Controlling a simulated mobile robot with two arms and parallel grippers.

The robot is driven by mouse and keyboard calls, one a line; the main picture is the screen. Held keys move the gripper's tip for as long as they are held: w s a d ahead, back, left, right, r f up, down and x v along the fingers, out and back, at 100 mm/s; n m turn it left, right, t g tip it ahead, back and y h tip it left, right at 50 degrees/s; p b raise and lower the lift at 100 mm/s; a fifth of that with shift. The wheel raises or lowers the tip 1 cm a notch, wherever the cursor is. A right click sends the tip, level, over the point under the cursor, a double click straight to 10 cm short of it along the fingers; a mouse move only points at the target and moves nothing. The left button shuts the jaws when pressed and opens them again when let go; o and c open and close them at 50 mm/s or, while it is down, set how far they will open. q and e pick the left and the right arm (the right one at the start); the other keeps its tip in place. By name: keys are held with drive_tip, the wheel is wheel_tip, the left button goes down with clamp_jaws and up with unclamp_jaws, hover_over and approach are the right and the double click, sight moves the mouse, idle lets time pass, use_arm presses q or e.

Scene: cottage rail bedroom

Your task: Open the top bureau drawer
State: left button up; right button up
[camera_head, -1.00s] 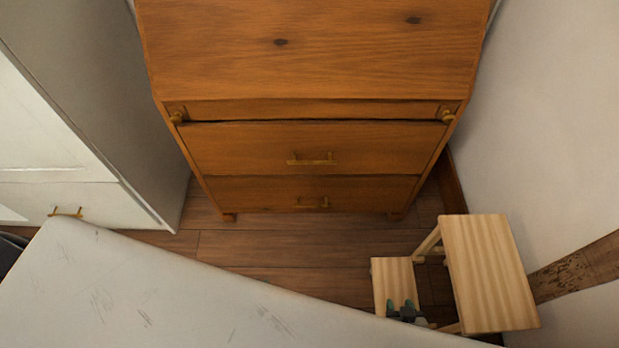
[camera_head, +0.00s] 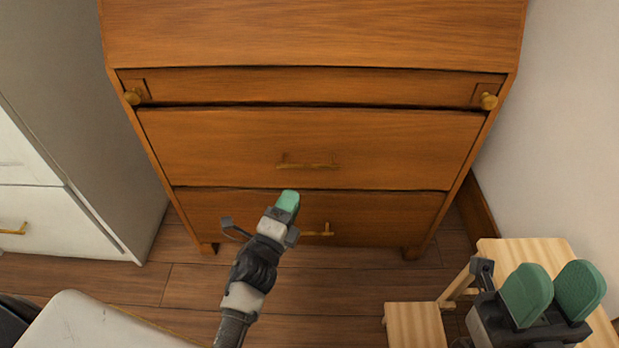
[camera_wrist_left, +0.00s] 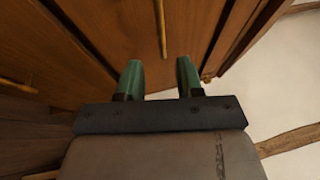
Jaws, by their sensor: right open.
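The wooden bureau (camera_head: 310,30) stands ahead with its drawers closed. Its upper handled drawer (camera_head: 220,145) has a brass bar handle (camera_head: 308,165). The lower drawer (camera_head: 400,212) has a similar handle (camera_head: 318,232), partly hidden behind my left gripper. My left gripper (camera_head: 288,200) is in front of the lower drawer, below the upper handle and apart from it. In the left wrist view its two green fingers (camera_wrist_left: 158,80) are spread and empty, with a brass bar handle (camera_wrist_left: 161,28) beyond them. My right gripper (camera_head: 553,293) is open and empty at the lower right.
A narrow band with two brass knobs (camera_head: 488,101) lies above the upper drawer. A pale wooden step stool (camera_head: 413,325) stands at right, partly hidden by my right gripper. A white cabinet (camera_head: 40,220) is at left, a wall (camera_head: 570,130) at right. A white surface (camera_head: 90,325) is at lower left.

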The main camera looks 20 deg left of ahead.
sight(310, 165)
use_arm(q)
drive_tip(key=b+x, duration=0.1)
drive_tip(key=x, duration=0.9)
drive_tip(key=shift+w+r, duration=0.15)
drive_tip(key=shift+w, duration=0.15)
clamp_jaws()
